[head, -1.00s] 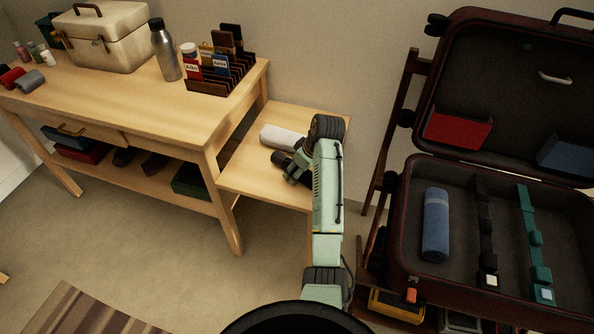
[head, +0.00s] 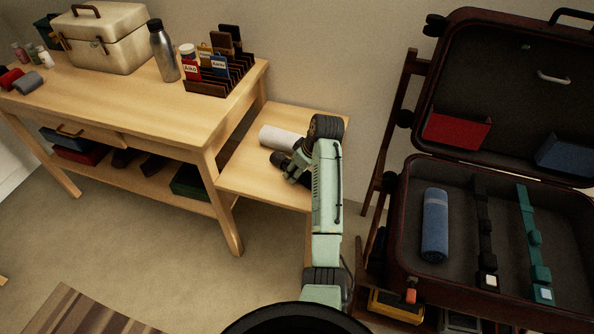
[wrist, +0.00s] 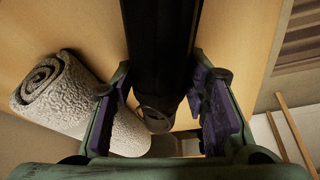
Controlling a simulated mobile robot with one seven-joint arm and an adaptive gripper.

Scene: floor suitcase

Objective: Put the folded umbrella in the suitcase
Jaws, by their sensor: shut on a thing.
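The folded umbrella, black, lies on the low side table; its dark end (head: 278,158) shows just left of my gripper (head: 291,171) in the head view. My arm hides part of the umbrella in the head view.
A rolled white towel (head: 280,137) lies beside the umbrella, close to my left finger in the wrist view (wrist: 75,100). The suitcase holds a blue roll (head: 435,225), a black strap and a teal strap (head: 535,245). Bare lining shows between them. A larger wooden table (head: 130,100) stands left.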

